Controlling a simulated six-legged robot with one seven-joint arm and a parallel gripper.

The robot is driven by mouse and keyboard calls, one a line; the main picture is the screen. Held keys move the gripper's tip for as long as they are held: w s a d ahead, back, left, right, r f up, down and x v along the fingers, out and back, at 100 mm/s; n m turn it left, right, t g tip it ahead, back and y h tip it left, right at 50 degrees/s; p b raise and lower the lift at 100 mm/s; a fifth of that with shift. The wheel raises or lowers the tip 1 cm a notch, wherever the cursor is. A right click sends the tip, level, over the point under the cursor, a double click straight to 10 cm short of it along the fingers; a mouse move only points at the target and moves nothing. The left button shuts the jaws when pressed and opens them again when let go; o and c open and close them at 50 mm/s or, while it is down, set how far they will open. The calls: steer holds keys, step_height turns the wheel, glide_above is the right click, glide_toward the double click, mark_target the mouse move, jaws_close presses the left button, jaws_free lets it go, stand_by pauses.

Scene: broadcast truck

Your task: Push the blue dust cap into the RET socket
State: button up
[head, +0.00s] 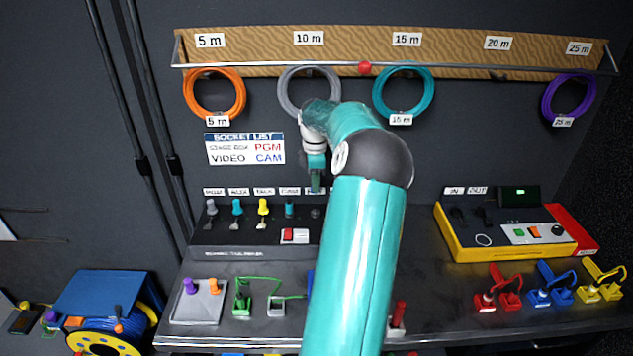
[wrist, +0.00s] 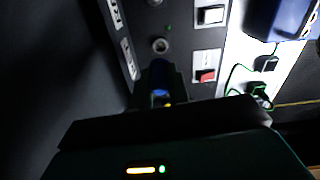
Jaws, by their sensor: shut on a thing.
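My gripper (head: 316,184) hangs over the back panel with the row of sockets. In the wrist view its dark fingers (wrist: 161,80) are shut on a small blue thing, the blue dust cap (wrist: 160,94), mostly hidden between them. An open round socket (wrist: 160,45) shows just beyond the fingertips, apart from the cap. In the head view a dark open socket (head: 316,213) sits just below my gripper. The label above it is partly covered by the gripper, so I cannot read whether it says RET.
Grey (head: 211,208), teal and yellow (head: 263,207) plugs stand in sockets left of the gripper. A red rocker switch (head: 288,234) is in front of them. A yellow-edged box (head: 500,234) stands at the right. My arm hides the panel's right part.

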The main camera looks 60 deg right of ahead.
steer(key=shift+s, duration=0.15)
steer(key=shift+f, duration=2.9)
steer(key=shift+f, duration=1.1)
steer(key=o, duration=0.8)
step_height(320, 180, up, 14)
steer(key=shift+f, duration=0.1)
